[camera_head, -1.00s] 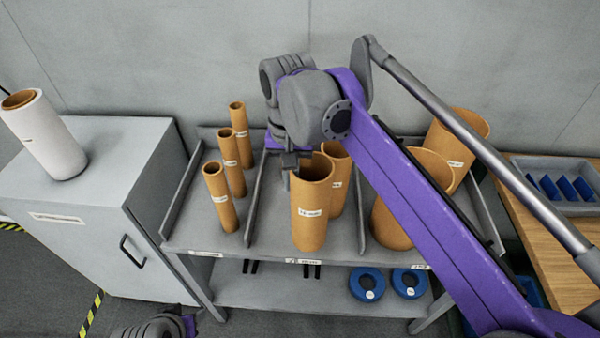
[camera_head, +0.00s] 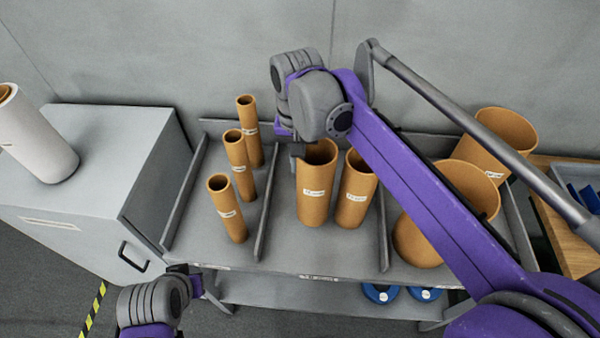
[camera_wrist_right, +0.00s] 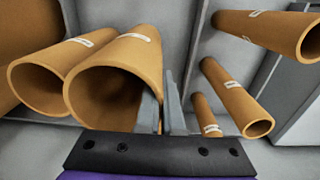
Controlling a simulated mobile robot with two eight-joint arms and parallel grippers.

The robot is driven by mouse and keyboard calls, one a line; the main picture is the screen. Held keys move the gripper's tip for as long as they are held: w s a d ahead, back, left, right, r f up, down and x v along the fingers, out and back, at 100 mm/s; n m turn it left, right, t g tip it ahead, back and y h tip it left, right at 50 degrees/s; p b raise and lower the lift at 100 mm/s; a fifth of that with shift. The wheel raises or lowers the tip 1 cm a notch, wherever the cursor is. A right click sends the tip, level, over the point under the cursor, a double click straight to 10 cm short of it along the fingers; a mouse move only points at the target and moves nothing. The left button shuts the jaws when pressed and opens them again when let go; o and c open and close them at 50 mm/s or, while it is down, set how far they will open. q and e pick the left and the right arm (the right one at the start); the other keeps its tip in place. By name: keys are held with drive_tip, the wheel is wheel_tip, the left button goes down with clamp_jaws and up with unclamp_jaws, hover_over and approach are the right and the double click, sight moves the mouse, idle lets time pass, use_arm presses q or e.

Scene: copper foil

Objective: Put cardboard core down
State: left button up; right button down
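The cardboard core (camera_head: 314,198) is a brown open-topped tube with a white label. It stands upright, or nearly so, in the middle bay of the grey rack table. My right gripper (camera_head: 298,152) is at the left side of its rim. In the right wrist view the fingers (camera_wrist_right: 163,112) are close together, with a sliver of the core's wall (camera_wrist_right: 135,65) between them. Contact of its base with the shelf is hard to judge. A similar core (camera_head: 356,190) stands close on its right. My left gripper (camera_head: 188,280) is low at left, apart from the rack, its fingers unclear.
Thin cores (camera_head: 226,208) stand in the left bay, beyond a divider (camera_head: 267,200). Wide cores (camera_head: 418,240) stand in the right bay, partly behind my right arm. A grey cabinet (camera_head: 90,170) with a white roll (camera_head: 38,140) is at left. Blue rings (camera_head: 381,293) lie on the lower shelf.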

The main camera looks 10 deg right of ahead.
drive_tip(key=shift+f, duration=1.85)
drive_tip(key=shift+w, duration=0.1)
drive_tip(key=shift+f, duration=0.2)
drive_tip(key=c, duration=1.1)
unclamp_jaws()
drive_tip(key=shift+r, duration=0.2)
wheel_tip(320, 180, up, 12)
drive_tip(key=shift+r+p, duration=0.1)
drive_tip(key=shift+p, duration=0.35)
